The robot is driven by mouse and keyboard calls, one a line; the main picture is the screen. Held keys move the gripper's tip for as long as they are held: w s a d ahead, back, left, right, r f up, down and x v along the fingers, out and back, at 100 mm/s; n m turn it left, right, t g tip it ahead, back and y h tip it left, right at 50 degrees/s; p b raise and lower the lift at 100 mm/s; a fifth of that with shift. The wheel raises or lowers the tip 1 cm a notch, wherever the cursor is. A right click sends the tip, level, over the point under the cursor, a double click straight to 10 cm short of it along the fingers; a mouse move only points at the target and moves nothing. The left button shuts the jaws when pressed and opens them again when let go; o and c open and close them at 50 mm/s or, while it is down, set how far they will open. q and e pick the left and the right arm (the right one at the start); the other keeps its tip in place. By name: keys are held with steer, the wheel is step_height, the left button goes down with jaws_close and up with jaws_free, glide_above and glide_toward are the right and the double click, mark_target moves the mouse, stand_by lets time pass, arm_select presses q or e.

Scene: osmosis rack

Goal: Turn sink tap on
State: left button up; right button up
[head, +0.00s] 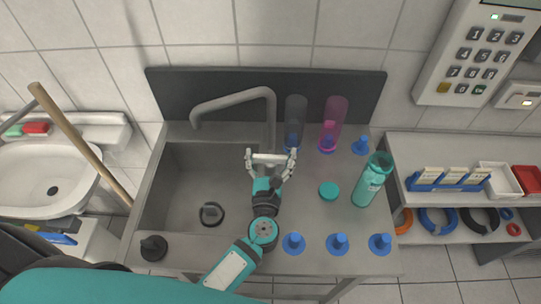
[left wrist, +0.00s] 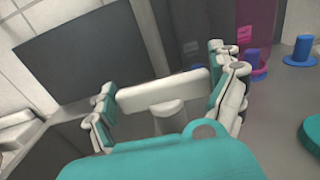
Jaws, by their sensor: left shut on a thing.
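The sink tap (head: 233,98) is a grey pipe that rises behind the basin's right side and arches left over the basin (head: 180,175). Its pale bar-shaped handle (head: 270,158) is at the foot of the pipe. My left gripper (head: 270,160) is shut on the handle, with one finger at each end of the bar. In the left wrist view the handle (left wrist: 163,90) spans between the two fingers, and the tap's pipe (left wrist: 150,35) rises behind it. No water shows at the spout. My right gripper is not in view.
A teal bottle (head: 371,182), a teal cap (head: 329,191) and several blue pegs (head: 293,243) stand on the counter to the right. Grey (head: 295,112) and pink (head: 334,115) cylinders stand behind them.

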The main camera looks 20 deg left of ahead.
arm_select(q)
steer(key=m+h, duration=0.1)
steer(key=h, duration=0.1)
steer(key=m+h, duration=0.2)
steer(key=h, duration=0.1)
steer(key=shift+f+m+t+b, duration=0.15)
steer(key=shift+m+t+b, duration=0.15)
steer(key=shift+m+g+h+b, duration=0.35)
steer(key=shift+m+h+b, duration=0.45)
steer(key=shift+h, duration=0.8)
steer(key=shift+m+g+h+b, duration=0.45)
steer(key=shift+m+h, duration=0.65)
steer(key=shift+h, duration=0.5)
steer(key=o, duration=0.8)
steer(key=shift+o, duration=0.2)
steer(key=v, duration=1.2)
steer(key=shift+s+a, duration=0.1)
steer(key=shift+a, duration=0.05)
